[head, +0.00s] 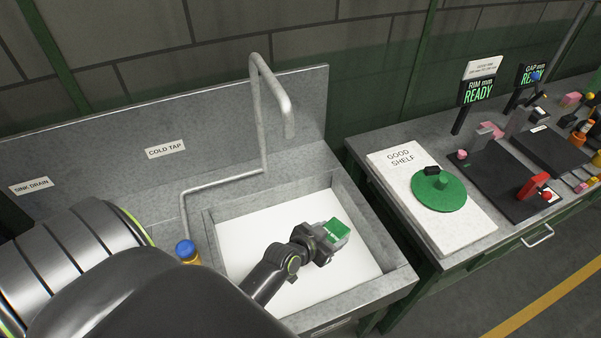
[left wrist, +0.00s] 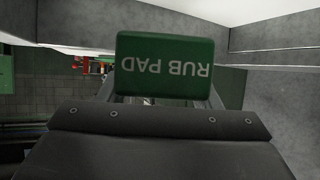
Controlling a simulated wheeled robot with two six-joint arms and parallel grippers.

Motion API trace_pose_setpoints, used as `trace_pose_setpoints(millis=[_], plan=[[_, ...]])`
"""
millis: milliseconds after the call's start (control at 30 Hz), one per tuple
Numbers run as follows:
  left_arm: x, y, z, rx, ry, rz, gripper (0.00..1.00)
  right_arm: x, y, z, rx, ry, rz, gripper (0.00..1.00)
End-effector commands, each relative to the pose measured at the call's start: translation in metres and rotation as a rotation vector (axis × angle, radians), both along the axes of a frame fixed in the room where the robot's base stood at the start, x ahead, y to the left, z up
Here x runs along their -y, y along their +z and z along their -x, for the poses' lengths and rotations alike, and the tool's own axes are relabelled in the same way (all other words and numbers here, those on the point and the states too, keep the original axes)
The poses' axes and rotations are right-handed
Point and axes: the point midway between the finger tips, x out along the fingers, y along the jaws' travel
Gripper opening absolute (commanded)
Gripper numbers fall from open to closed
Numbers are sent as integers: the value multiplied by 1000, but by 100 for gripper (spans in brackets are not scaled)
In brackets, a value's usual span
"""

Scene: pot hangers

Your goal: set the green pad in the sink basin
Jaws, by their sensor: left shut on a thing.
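The green pad (head: 336,231) is a small green block with white lettering. In the left wrist view the pad (left wrist: 164,68) reads "RUB PAD" upside down. My left gripper (head: 326,240) is shut on it. In the head view the pad and gripper appear over the white floor of the sink basin (head: 255,243), inside its grey walls. I cannot tell whether the pad touches the basin floor. My right gripper is not in view.
A bent tap pipe (head: 262,110) rises behind the basin. To the right, a bench holds a white "GOOD SHELF" board (head: 398,160) with a green disc (head: 438,193). The basin floor around the gripper is clear.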

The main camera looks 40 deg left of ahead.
Motion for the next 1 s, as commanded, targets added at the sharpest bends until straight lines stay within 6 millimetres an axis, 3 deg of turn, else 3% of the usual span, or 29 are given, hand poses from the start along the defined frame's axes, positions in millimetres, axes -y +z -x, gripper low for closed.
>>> trace_pose_setpoints(millis=[233, 633, 767, 1000], plan=[[1, -41, 1, -3, 2, 2, 36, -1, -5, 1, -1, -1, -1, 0], [0, -91, 0, -1, 3, 1, 36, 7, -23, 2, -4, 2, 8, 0], [0, -100, 1, -1, 3, 1, 36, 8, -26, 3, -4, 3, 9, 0], [0, -99, 1, 0, 2, 0, 36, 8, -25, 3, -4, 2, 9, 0]])
